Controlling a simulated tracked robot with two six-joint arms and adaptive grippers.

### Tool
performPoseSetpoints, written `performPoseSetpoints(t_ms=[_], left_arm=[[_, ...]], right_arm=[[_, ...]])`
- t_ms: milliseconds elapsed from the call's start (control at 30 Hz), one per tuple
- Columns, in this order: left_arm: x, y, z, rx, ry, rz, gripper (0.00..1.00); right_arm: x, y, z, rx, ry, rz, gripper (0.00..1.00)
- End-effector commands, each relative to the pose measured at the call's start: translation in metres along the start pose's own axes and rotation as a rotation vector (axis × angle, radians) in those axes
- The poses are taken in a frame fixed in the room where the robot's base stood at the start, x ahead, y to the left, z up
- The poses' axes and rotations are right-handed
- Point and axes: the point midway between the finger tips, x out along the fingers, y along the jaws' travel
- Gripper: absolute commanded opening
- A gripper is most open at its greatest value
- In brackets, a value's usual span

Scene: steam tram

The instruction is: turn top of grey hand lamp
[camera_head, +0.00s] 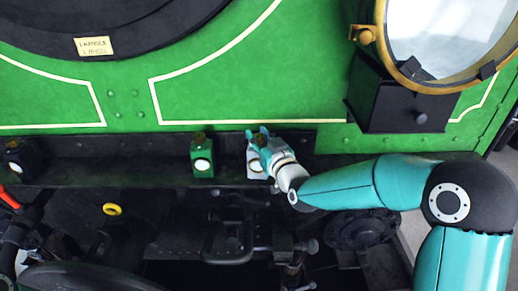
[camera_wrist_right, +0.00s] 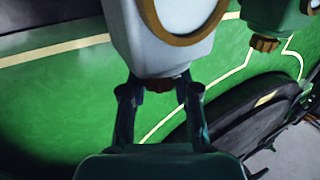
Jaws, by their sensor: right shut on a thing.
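The grey hand lamp (camera_head: 253,172) stands on the dark ledge in front of the green tram front, partly covered by my right gripper. In the right wrist view the lamp (camera_wrist_right: 150,35) appears upside down, with its round brass-rimmed glass. Its brownish top knob (camera_wrist_right: 160,84) sits between my fingers. My right gripper (camera_head: 258,137) reaches the lamp's top from the right; in the wrist view its two fingers (camera_wrist_right: 160,92) are closed on the top. The exact finger contact is partly hidden.
A green hand lamp (camera_head: 202,165) stands left of the grey one, and a black lamp (camera_head: 20,158) is at the far left. A big brass-rimmed headlamp (camera_head: 395,105) juts out at the upper right. Couplings and a yellow ring (camera_head: 112,209) are below the ledge.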

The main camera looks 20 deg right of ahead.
Motion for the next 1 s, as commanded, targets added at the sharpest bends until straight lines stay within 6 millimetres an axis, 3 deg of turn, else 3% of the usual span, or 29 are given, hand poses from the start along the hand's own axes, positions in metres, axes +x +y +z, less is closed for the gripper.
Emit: performPoseSetpoints(t_ms=[33,200,600,1000], left_arm=[[0.015,-0.005,0.0,0.0,0.0,0.0,0.4],[0.022,-0.008,0.0,0.0,0.0,0.0,0.4],[0.011,-0.004,0.0,0.0,0.001,0.0,0.4],[0.006,-0.002,0.0,0.0,0.001,0.0,0.4]], right_arm=[[0.0,-0.004,0.006,0.002,0.005,0.034,0.0],[0.001,-0.005,0.001,0.001,0.002,0.177,0.0],[0.002,-0.003,-0.002,-0.001,-0.001,0.484,0.0],[0.001,-0.002,-0.002,-0.001,0.002,0.601,0.0]])
